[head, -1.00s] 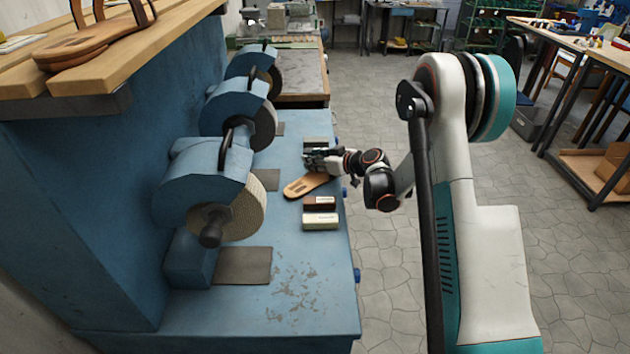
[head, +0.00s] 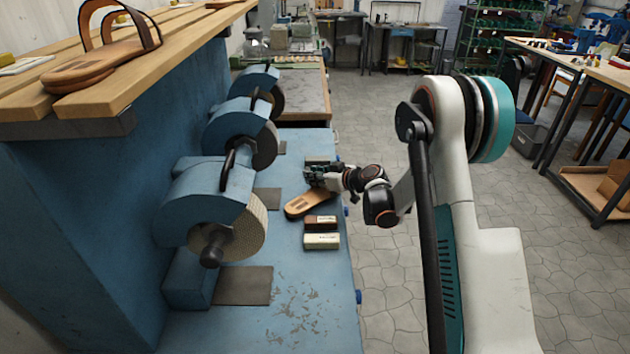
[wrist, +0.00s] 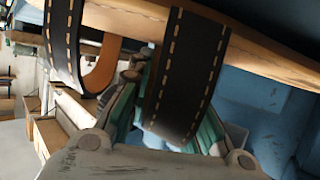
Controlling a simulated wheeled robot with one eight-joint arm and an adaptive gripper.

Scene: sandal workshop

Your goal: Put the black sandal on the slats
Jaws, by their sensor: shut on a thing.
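The black sandal (head: 297,207) shows its tan sole at the bench's right side in the head view. In the wrist view its black strap (wrist: 187,75) with tan stitching runs between my teal fingers. My gripper (head: 314,175) is shut on this strap. The fingers hide part of the sandal, and I cannot tell whether its sole touches the bench. The wooden slats (head: 175,42) form a raised shelf at the upper left. A brown sandal (head: 85,70) rests on them near the front.
The blue bench (head: 300,325) carries several grinding wheels (head: 245,235) under blue hoods on its left side. A brown block (head: 320,222) and a cream block (head: 321,241) lie just in front of the held sandal.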

